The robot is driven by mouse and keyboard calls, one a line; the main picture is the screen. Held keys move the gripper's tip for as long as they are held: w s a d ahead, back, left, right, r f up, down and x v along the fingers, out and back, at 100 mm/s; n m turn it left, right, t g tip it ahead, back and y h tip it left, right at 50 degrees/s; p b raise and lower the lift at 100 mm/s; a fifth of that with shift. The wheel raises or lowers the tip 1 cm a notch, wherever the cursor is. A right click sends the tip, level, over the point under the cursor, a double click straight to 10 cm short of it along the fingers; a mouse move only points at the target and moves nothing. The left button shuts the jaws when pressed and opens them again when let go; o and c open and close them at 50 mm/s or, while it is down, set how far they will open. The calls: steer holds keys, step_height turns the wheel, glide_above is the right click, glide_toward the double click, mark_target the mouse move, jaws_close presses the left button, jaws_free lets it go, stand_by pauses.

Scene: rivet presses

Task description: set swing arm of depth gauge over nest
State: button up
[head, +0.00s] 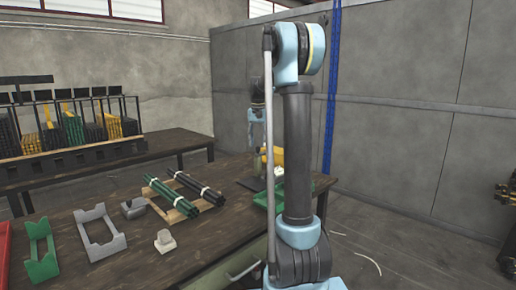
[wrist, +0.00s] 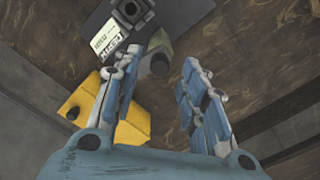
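In the wrist view my gripper (wrist: 161,66) is open, with its two fingers apart. A dark round-ended part (wrist: 159,65) on a grey-green body shows between the fingertips; I cannot tell whether a finger touches it. Above it lies a dark plate (wrist: 98,20) with a white label (wrist: 108,42) and a square block with a round hole (wrist: 131,10), which looks like the nest. A yellow body (wrist: 82,108) is partly hidden behind the left finger. In the head view my gripper (head: 257,146) is small and partly hidden near the yellow body (head: 272,155); the swing arm's position is unclear.
The wooden table (head: 215,232) holds green and black rod bundles (head: 172,197), grey and green brackets (head: 101,233) and small grey blocks (head: 164,241). A green tray (head: 262,198) is partly behind my arm. A rack of rods (head: 68,130) stands on the back table.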

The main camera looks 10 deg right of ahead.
steer(key=shift+f, duration=1.25)
steer(key=shift+c, duration=0.3)
jaws_close()
